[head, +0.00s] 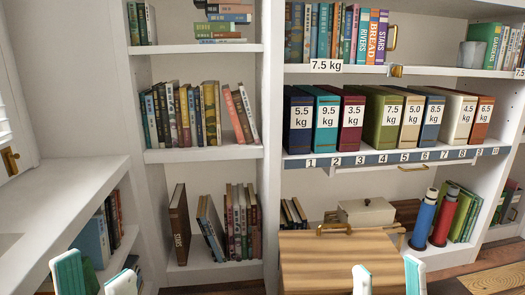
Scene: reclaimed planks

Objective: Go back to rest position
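My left gripper (96,277) shows at the bottom left edge, its two white and teal fingers apart with nothing between them. It is in front of the lower left shelf. My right gripper (389,277) shows at the bottom edge right of centre, its fingers also apart and empty. It is in front of the wooden plank surface (315,262). The lower parts of both grippers are cut off by the frame. Neither gripper visibly holds anything.
Thick labelled volumes (383,118) stand in a row on a shelf with a numbered strip (392,158). A blue bottle (424,220) and a red bottle (444,218) stand below. A white ledge (75,185) runs along the left. A 7.5 kg sign (326,66) hangs above.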

